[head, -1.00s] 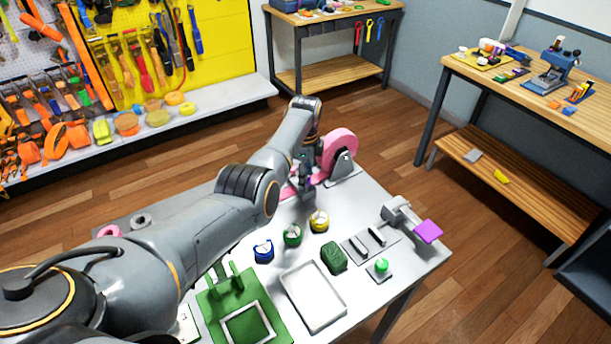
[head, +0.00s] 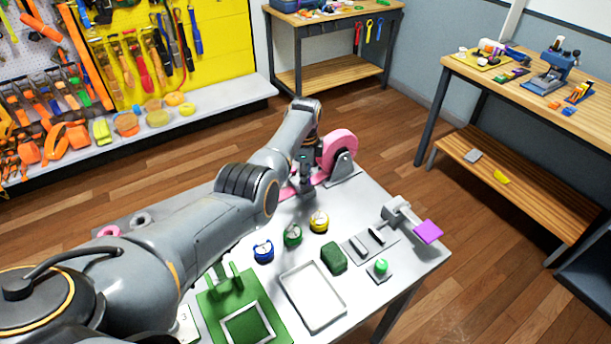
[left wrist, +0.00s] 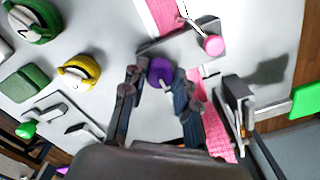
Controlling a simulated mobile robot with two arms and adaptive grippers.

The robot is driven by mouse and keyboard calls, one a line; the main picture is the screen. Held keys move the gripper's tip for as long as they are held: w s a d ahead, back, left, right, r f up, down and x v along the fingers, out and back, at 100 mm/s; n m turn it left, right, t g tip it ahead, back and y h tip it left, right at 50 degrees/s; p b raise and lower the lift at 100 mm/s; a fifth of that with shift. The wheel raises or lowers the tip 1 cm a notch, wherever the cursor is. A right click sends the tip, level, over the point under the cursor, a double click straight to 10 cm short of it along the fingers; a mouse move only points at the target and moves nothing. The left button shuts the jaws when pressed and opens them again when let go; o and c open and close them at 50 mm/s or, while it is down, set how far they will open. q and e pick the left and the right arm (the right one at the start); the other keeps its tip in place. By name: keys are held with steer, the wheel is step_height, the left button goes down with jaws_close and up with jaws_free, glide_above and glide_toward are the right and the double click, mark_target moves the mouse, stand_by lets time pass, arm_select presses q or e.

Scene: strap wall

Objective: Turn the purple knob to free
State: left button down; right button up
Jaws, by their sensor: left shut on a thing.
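The purple knob (left wrist: 161,72) shows in the left wrist view between the two fingers of my left gripper (left wrist: 160,90). The fingers are shut on it, one on each side. A pale pointer sticks out from the knob on the side nearer the wrist. In the head view my left gripper (head: 305,188) reaches down to the back of the table beside the pink strap, and it hides the knob there. I cannot read any marks around the knob. My right gripper is in neither view.
A pink strap (left wrist: 207,100) and a lever with a pink ball (left wrist: 213,45) lie close to the knob. Yellow (head: 319,222), green (head: 292,235) and blue (head: 263,250) dials, a white tray (head: 288,281) and a purple-ended crank (head: 428,232) are on the table. A pink reel (head: 338,147) stands behind.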

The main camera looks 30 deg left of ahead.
arm_select(q)
steer(key=n, duration=0.4)
steer(key=shift+p, duration=0.35)
steer(key=n, duration=0.9)
steer(key=shift+p, duration=0.35)
steer(key=shift+n, duration=2.1)
steer(key=c, duration=1)
jaws_free()
step_height(320, 180, up, 12)
